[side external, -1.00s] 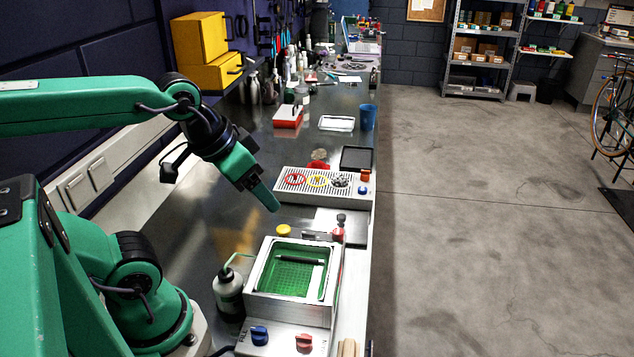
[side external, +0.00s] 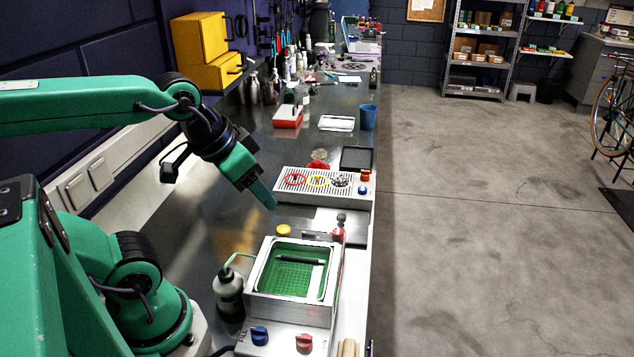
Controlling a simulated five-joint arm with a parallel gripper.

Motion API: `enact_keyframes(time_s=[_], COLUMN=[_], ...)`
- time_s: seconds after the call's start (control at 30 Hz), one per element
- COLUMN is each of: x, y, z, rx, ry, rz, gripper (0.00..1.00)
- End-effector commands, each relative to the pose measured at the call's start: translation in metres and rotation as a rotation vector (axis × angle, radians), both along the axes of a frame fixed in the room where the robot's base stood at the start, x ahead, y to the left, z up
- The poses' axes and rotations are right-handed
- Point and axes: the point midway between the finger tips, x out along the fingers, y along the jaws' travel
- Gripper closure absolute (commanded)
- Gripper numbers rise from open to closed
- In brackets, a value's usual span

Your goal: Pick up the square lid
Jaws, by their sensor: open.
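A dark, flat, square piece (side external: 356,158) lies on the bench at its right edge, behind the grey slotted tray; it may be the square lid, but I cannot tell for sure. A white flat rectangular piece (side external: 336,123) lies farther back. My gripper (side external: 265,194) is in the air over the bench, left of the slotted tray and pointing down to the right. It is open with nothing visible in it, and is apart from both flat pieces. One finger hides most of the other.
The slotted tray (side external: 325,197) holds red, yellow and grey rings. A square box with a green basin (side external: 266,283) stands in front, beside a grey bottle (side external: 229,293). A blue cup (side external: 368,117) and a red-and-white box (side external: 288,117) stand farther back. Bench left of the tray is clear.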

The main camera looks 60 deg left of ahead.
Motion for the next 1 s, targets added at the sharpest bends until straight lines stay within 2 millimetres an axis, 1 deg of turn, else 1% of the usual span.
enact_keyframes(time_s=[0.33,0.53,0.67,0.77,1.0], x=[0.001,0.012,0.026,0.04,0.08], y=[0.0,0.002,0.004,0.007,0.015], z=[0.0,0.003,0.005,0.006,0.003], rx=[0.001,0.018,0.04,0.061,0.107], ry=[0.002,0.024,0.052,0.08,0.15], rz=[-0.003,-0.028,-0.062,-0.1,-0.199], gripper=[0.51,0.51,0.51,0.51,0.51])
